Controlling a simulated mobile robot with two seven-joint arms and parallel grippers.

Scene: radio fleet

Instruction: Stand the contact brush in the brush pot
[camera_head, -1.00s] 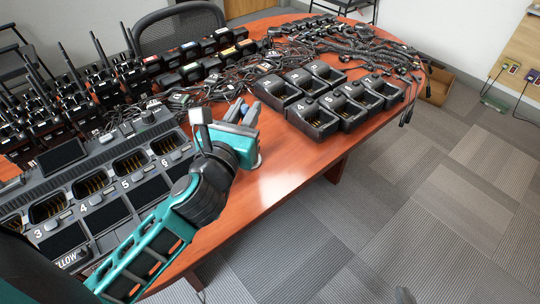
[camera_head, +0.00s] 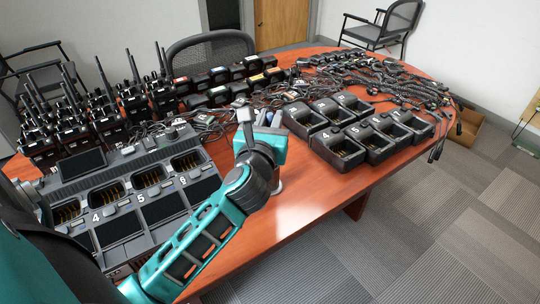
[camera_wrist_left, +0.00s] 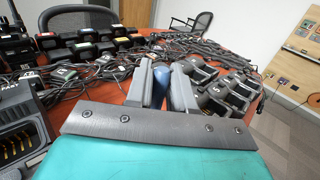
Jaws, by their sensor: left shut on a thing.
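My right gripper is not in view.
A large multi-bay charger (camera_head: 130,190) stands to the left, with upright radios (camera_head: 105,115) behind it. Black charging cups (camera_head: 365,140) stand to the right. Tangled cables (camera_head: 390,90) cover the far right. Bare tabletop (camera_head: 310,190) lies right of my gripper.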

